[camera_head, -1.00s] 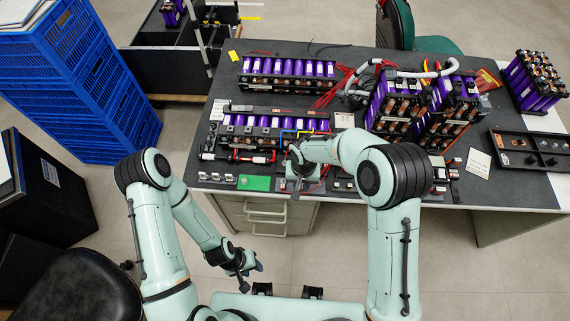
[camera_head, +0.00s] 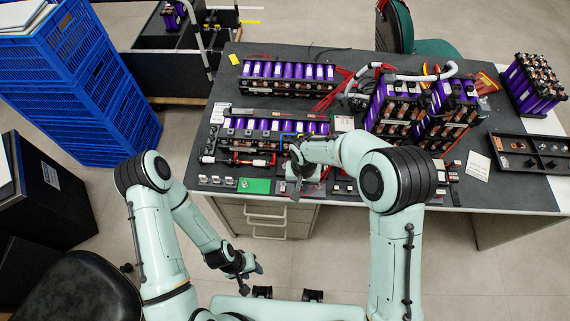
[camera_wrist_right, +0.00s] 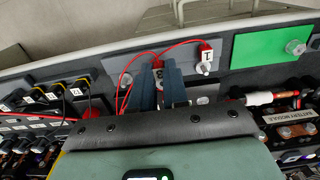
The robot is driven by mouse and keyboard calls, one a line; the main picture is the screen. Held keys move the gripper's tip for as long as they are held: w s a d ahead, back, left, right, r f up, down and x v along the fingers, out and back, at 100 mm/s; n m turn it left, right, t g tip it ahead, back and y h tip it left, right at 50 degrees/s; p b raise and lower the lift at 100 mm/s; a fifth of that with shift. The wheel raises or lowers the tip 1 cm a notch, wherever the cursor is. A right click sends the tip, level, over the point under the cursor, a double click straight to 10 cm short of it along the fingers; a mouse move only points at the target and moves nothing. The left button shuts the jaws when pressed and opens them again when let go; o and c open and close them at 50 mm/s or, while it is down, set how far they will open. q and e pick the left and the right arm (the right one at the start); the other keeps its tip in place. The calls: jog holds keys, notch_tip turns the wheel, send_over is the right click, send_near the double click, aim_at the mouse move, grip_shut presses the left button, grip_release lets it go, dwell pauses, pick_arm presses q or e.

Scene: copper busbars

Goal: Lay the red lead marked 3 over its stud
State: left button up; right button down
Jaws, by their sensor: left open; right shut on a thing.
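In the right wrist view, the red lead marked 3 (camera_wrist_right: 159,74) shows its tag between the two blue-grey fingers of my right gripper (camera_wrist_right: 160,85), which is shut on it. The lead is over the grey strip at the table's front edge. The stud under it is hidden by the fingers. In the head view, my right gripper (camera_head: 303,190) is low over the front edge, beside the green plate. My left gripper (camera_head: 246,268) is open and empty, in front of the table over the floor.
A red lead marked 1 (camera_wrist_right: 207,54) lies by a stud (camera_wrist_right: 203,68) close to the held lead. A bare stud (camera_wrist_right: 126,79) stands on the other side. The green plate (camera_wrist_right: 262,46) and black leads with white tags (camera_wrist_right: 52,94) flank the strip. Purple battery modules (camera_head: 275,127) stand behind.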

jog(key=shift+r, duration=0.8)
pick_arm(q)
jog(key=shift+w+r, duration=0.3)
jog(key=shift+r, duration=0.05)
pick_arm(e)
jog(key=shift+r, duration=0.15)
jog(key=shift+r+p, duration=0.6)
jog(key=shift+r, duration=0.75)
pick_arm(q)
jog(key=shift+w+r, duration=0.5)
pick_arm(e)
jog(key=shift+w+f, duration=0.1)
